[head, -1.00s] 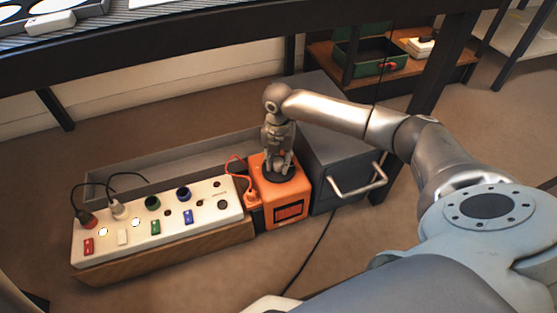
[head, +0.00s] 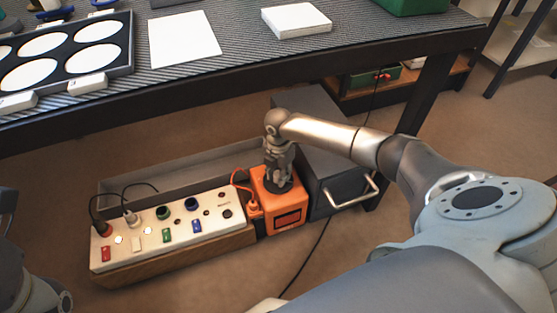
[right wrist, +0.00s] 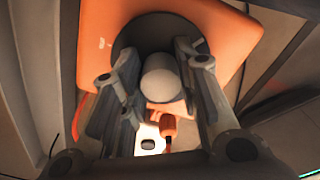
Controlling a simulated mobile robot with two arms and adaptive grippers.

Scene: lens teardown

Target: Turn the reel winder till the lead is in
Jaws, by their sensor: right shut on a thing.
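The orange reel box (head: 289,218) stands on the floor with a dark round winder disc on its top. My right gripper (head: 279,186) points down onto the winder. In the right wrist view its fingers (right wrist: 160,85) are shut on the pale round winder knob (right wrist: 161,76), over the dark disc (right wrist: 125,45). The orange lead (head: 233,182) makes a short loop at the box's left, and an orange plug (head: 253,207) sits by the box's side. The fingertips are partly hidden in the head view. My left gripper is not in view; only part of my left arm shows at lower left.
A white socket panel (head: 182,218) on a wooden base stands left of the box, with two plugs in it. A grey trough (head: 185,176) lies behind. A dark cabinet (head: 316,150) stands close right. The workbench edge (head: 230,75) overhangs behind. A black cable (head: 318,250) crosses the floor.

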